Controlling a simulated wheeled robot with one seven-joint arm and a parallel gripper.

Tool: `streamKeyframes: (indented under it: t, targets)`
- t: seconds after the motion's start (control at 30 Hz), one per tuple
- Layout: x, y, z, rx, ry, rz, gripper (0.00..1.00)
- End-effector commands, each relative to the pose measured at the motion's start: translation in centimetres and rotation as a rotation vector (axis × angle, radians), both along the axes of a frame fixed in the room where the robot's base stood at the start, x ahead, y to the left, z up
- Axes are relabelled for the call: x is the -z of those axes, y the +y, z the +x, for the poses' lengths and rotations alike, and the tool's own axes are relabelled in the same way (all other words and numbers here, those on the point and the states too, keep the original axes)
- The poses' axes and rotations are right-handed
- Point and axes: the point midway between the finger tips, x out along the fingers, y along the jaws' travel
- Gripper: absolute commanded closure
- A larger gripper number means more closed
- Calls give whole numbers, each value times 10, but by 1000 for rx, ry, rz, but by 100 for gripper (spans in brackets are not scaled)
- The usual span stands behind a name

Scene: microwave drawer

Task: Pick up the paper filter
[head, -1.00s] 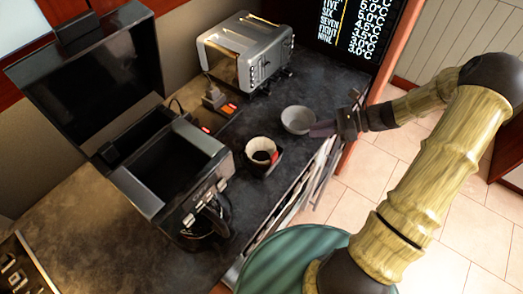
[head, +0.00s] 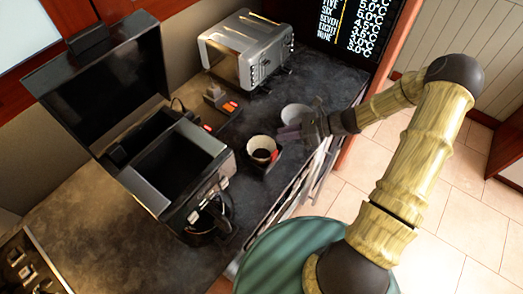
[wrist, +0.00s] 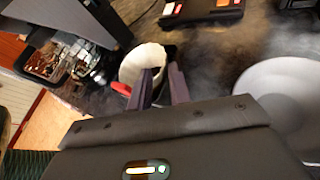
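The white paper filter (head: 262,145) sits in a small black holder with a red part, on the dark counter, with something dark inside it. It also shows in the wrist view (wrist: 143,60), just beyond the fingertips.
A pale round bowl (head: 294,112) stands close behind my gripper. An open black coffee-machine-like appliance (head: 180,165) is to the left. A silver toaster (head: 245,50) and small red-lit devices (head: 228,107) are at the back. The counter's front edge is near the filter.

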Motion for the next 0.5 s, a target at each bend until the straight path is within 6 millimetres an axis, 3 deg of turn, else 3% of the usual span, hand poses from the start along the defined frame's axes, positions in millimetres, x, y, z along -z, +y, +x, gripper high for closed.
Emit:
streamKeyframes:
  t: [0.17,0.5]
  targets:
    - [7,20,1,0,2,0,81]
    - [9,22,2,1,1,0,81]
